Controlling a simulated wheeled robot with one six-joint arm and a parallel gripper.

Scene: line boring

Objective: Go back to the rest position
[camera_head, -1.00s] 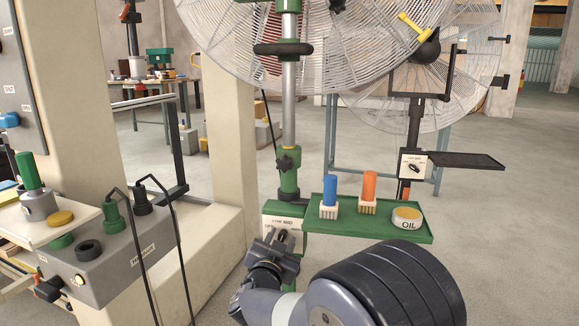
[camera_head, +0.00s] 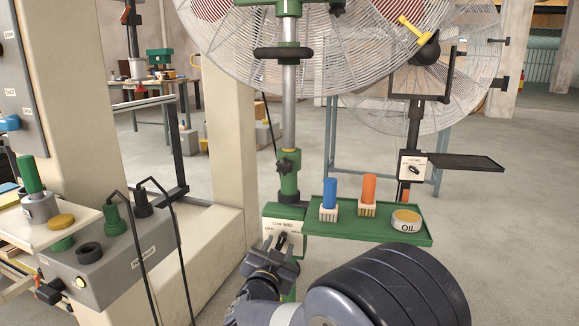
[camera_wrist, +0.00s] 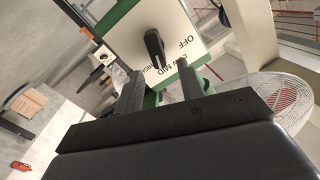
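My gripper (camera_head: 277,260) is just below the front of a green and white switch box (camera_head: 283,222) on the near fan's green stand. In the wrist view, the two dark fingers (camera_wrist: 160,88) stand apart with nothing between them. The box's black knob (camera_wrist: 154,47) shows beyond the fingertips, apart from them. Its plate carries OFF, LOW, MID and HIGH labels, partly hidden by the fingers. Where exactly the knob points is hard to tell.
A green tray (camera_head: 330,228) with blue and orange cylinders and an oil tin (camera_head: 406,220) juts out right of the stand. A grey control box (camera_head: 115,265) with cables stands left. A second fan's switch box (camera_head: 412,166) is behind. Floor at right is clear.

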